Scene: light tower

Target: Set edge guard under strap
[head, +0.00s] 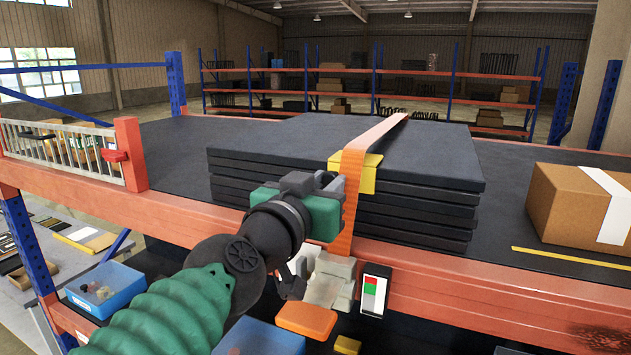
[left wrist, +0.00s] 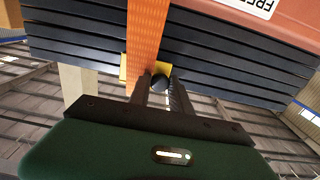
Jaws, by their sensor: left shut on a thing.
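A yellow edge guard (head: 367,177) sits at the front top edge of a stack of dark panels (head: 420,167). An orange strap (head: 352,195) runs over the stack and down its front, crossing in front of the guard. In the left wrist view, yellow of the guard (left wrist: 123,68) shows on both sides of the strap (left wrist: 148,40). My left gripper (head: 330,182) is at the guard, left of the strap in the head view. In the left wrist view its fingers (left wrist: 159,88) are shut at the guard, with a dark round part between the tips. My right gripper is not seen.
A grey buckle-like block (head: 332,278) hangs below the strap, beside a panel with red and green lights (head: 374,290). A cardboard box (head: 580,208) stands at the right on the dark deck. An orange beam (head: 480,298) runs along the front. Blue bins are lower left.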

